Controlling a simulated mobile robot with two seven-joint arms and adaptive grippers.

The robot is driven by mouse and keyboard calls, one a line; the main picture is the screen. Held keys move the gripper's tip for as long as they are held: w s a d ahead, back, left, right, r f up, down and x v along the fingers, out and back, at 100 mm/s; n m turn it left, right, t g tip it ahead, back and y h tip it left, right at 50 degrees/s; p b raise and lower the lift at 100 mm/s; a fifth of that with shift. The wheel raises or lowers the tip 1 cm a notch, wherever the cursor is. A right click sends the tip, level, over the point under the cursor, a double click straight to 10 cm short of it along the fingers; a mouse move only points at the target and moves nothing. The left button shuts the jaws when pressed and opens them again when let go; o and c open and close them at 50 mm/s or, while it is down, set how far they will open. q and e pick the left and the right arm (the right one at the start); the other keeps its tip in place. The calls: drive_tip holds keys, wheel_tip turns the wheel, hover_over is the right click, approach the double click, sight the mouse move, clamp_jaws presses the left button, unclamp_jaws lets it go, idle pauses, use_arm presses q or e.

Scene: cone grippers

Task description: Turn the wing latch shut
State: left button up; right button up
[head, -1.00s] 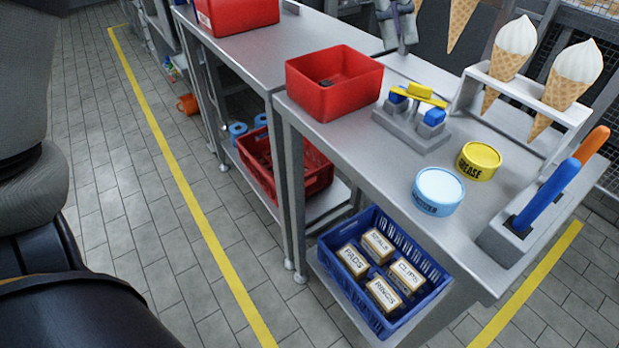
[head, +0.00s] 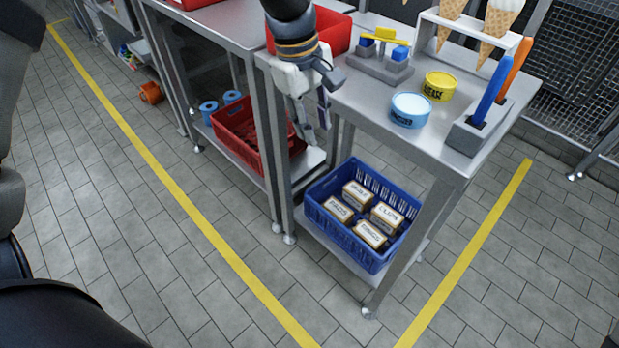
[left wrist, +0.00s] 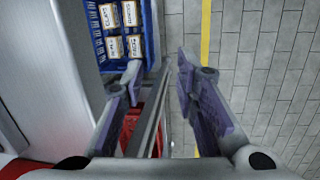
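The wing latch (head: 387,36) is a yellow bar across blue blocks on a grey base (head: 382,66). It stands on the metal table behind the cans in the head view. The bar lies across the blocks at a slant; I cannot tell its exact seating. My left gripper (head: 317,133) hangs pointing down at the table's left front edge, left of the latch and apart from it. The left wrist view shows its two fingers (left wrist: 158,68) spread with nothing between them. The latch is not in the left wrist view. My right gripper is not in view.
A red bin (head: 335,32) is partly hidden behind my left arm. A blue can (head: 411,109), a yellow can (head: 439,86), a grey holder (head: 478,130) with blue and orange handles and a cone rack (head: 470,32) share the table. A blue crate (head: 345,229) of boxes sits below.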

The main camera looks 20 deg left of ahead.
use_arm(q)
drive_tip(key=s+d+f+m, duration=0.3)
drive_tip(key=s+f+m, duration=0.2)
drive_tip(key=f+m, duration=0.1)
drive_tip(key=shift+f+m, duration=0.4)
drive_tip(key=shift+m, duration=0.5)
